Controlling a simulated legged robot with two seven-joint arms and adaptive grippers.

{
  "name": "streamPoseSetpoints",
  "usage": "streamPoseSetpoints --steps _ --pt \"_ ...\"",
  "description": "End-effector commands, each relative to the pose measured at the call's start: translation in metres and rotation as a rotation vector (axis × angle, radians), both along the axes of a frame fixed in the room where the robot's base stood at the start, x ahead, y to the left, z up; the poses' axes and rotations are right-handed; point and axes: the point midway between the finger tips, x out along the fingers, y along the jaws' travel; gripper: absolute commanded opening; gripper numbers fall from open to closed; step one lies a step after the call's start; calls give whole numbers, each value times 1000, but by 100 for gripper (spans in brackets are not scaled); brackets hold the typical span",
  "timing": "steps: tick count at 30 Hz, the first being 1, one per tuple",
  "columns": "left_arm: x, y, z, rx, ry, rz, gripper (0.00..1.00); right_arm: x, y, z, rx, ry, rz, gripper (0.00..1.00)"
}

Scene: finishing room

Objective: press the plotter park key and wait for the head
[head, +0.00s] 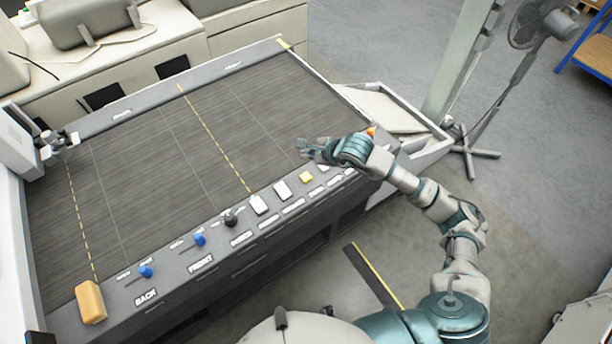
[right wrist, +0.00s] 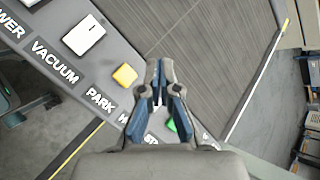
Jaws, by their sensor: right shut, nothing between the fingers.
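The plotter's dark flat bed (head: 150,130) fills the middle of the head view, with a grey control strip along its near edge. The yellow park key (head: 306,178) sits on that strip; in the right wrist view the yellow key (right wrist: 125,75) is above the printed word PARK. The plotter head (head: 55,146) is on the pale gantry at the bed's left end. My right gripper (head: 303,148) is shut and empty over the bed, just beyond the park key. In the right wrist view its fingertips (right wrist: 158,68) are right of the key, apart from it. My left gripper is out of view.
White keys (head: 258,204), a black knob (head: 230,219) and blue levers (head: 198,239) line the strip left of the park key. A green key (right wrist: 172,125) is partly hidden by my fingers. An orange block (head: 90,302) lies at the near left corner. A fan (head: 530,25) stands right.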

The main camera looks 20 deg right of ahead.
Motion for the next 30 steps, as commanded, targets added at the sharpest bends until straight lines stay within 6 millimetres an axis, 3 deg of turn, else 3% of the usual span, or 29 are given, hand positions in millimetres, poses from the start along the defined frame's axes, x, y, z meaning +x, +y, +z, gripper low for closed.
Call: streamPoseSetpoints --steps 14,27,30 --pt "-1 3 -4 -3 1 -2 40 0 4 -6 -8 1 -1 0" --pt "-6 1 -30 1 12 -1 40 0 1 -68 -3 2 0 0" --pt "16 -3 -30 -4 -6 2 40 0 2 -75 -4 0 0 0"
